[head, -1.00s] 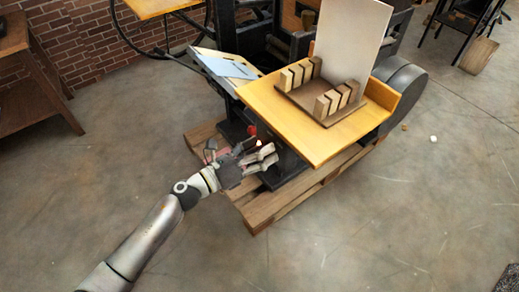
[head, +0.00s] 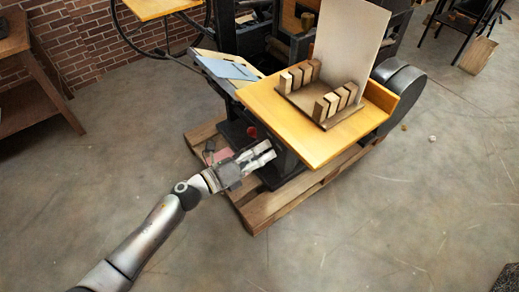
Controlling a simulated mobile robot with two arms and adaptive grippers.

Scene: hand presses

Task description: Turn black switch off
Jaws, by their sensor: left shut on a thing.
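My left gripper (head: 262,153) reaches in from the lower left to the dark base of the press (head: 275,172), below the wooden table. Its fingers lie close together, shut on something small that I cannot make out. A red round knob (head: 251,131) shows just above the fingers. I cannot pick out the black switch; the gripper or the dark frame may hide it. My right gripper is not in view.
The press stands on a wooden pallet (head: 262,210). Its yellow table (head: 270,112) overhangs near the fingers and bears a rack of wooden blocks (head: 326,106) with an upright board (head: 350,45). A slanted shelf (head: 225,68) is behind. The floor in front is clear.

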